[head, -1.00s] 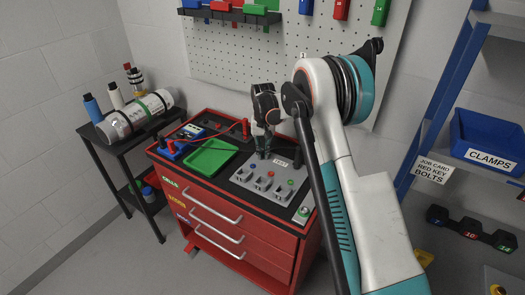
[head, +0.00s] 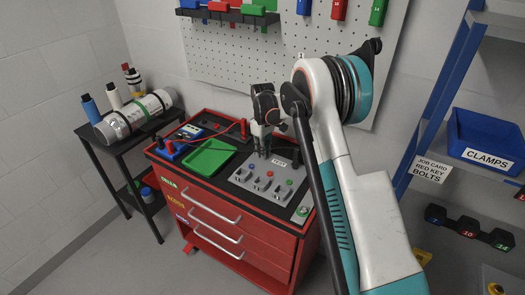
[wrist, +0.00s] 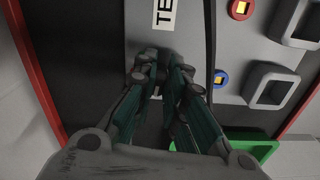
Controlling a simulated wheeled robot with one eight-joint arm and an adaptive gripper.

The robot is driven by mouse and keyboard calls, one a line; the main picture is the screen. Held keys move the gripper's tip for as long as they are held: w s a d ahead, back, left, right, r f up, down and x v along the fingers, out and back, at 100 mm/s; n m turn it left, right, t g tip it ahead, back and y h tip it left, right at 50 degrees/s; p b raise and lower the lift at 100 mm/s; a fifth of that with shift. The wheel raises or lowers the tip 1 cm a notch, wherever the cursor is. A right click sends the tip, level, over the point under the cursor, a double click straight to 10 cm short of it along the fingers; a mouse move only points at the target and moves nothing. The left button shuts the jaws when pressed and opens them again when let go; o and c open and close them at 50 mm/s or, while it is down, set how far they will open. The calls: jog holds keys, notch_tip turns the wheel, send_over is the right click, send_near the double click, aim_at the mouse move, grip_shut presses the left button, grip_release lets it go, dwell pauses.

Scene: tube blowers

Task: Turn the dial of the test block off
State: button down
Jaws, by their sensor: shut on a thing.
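The test block (head: 243,178) is a grey panel with a TEST label, sockets and coloured round marks, on top of the red tool cabinet. It also shows in the wrist view (wrist: 233,50). My gripper (head: 262,152) points down at the block's back part, left of the label. In the wrist view my gripper (wrist: 164,62) has its fingertips close together on the block, beside the TEST label (wrist: 165,14). It is shut on a small dark thing, which appears to be the dial. The fingers hide most of it, so its setting cannot be read.
A green tray (head: 209,158) and a blue meter with red leads (head: 176,147) lie left of the block. The red cabinet (head: 232,232) stands by a pegboard wall. A black side table with a cylinder (head: 135,115) is at left, blue shelving at right.

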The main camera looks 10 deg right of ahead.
jog(key=shift+n, duration=0.8)
jog(key=c, duration=1.6)
grip_release()
jog(key=shift+c, duration=0.2)
notch_tip(320, 180, up, 12)
